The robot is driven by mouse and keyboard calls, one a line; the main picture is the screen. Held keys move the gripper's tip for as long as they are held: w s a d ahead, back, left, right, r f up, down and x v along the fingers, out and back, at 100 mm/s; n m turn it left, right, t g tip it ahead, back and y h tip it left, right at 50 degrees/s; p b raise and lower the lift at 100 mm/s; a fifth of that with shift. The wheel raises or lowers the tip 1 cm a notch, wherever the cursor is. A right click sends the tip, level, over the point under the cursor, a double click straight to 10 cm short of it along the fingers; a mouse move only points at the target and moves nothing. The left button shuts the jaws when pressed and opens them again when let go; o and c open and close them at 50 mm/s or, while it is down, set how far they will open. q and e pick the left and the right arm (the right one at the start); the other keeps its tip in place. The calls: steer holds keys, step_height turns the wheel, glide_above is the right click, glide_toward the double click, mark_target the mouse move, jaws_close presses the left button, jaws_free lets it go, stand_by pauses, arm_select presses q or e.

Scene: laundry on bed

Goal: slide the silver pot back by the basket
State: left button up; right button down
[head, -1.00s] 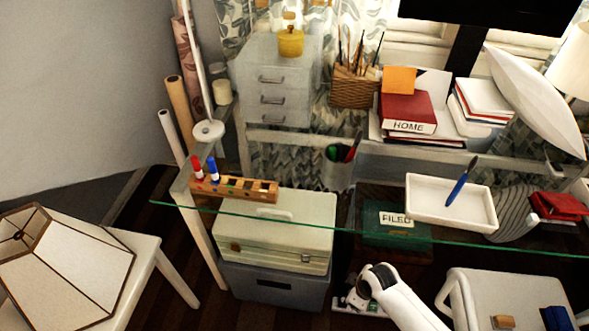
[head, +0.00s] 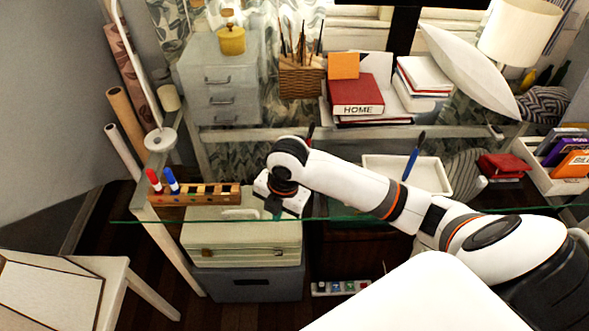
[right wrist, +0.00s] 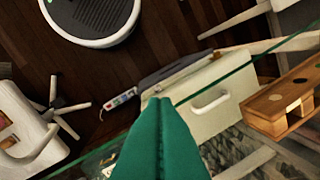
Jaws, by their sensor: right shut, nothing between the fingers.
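The wicker basket (head: 301,82) holds brushes and stands on the shelf at the back, left of the red HOME binder. The silver pot is hidden behind my right arm in the head view; only the red tip of an item (head: 310,131), likely standing in it, shows above the arm. My right gripper (head: 276,211) points down over the glass desk, just right of the wooden marker block. Its green fingers (right wrist: 157,103) are shut and empty in the right wrist view. My left gripper is not in view.
The wooden block with markers (head: 195,195) sits at the desk's left end. A white tray (head: 375,163) with a blue pen lies behind my arm. Grey drawers (head: 220,90) stand left of the basket. A cream case (head: 240,240) is under the glass.

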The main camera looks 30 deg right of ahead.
steer(key=w+d+r+n+g+h, duration=0.1)
steer(key=w+d+r+n, duration=0.5)
steer(key=d+r, duration=0.3)
steer(key=f, duration=0.7)
steer(key=d+f+p, duration=0.1)
steer(key=f, duration=0.2)
steer(key=shift+s+f, duration=0.25)
steer(key=shift+f, duration=0.15)
steer(key=shift+w+d+r+p, duration=0.15)
steer(key=shift+w+d, duration=0.15)
steer(key=shift+w, duration=0.3)
steer(key=shift+w+d+r+p, duration=0.15)
steer(key=shift+w+d, duration=0.1)
steer(key=shift+w, duration=0.3)
steer(key=shift+w+d+f, duration=0.15)
steer(key=shift+w+d, duration=0.2)
steer(key=shift+w, duration=0.3)
